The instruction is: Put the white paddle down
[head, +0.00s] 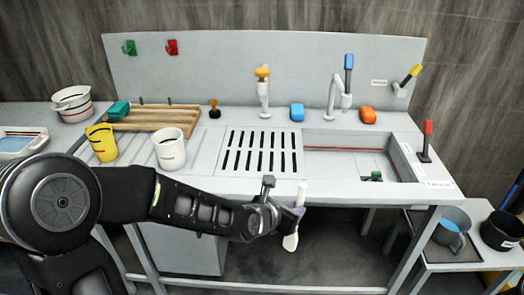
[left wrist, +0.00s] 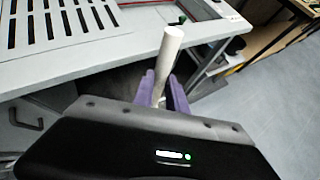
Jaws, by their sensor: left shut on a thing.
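The white paddle (head: 291,240) is in my left gripper (head: 290,211), just in front of the sink table's front edge. Its handle points up and its wider end hangs down below the tabletop level in the head view. In the left wrist view the white handle (left wrist: 168,55) rises between the purple fingers of my left gripper (left wrist: 163,94), which are shut on it. The paddle's wide end is hidden there. My right gripper is in neither view.
The sink table (head: 210,185) has a slotted drain plate (head: 232,168) and a basin (head: 335,170). A white mug (head: 170,152), yellow cup (head: 102,142) and wooden rack (head: 160,122) stand at left. A low side table (head: 440,268) holds a grey-blue pitcher (head: 452,228) and black pot (head: 502,231).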

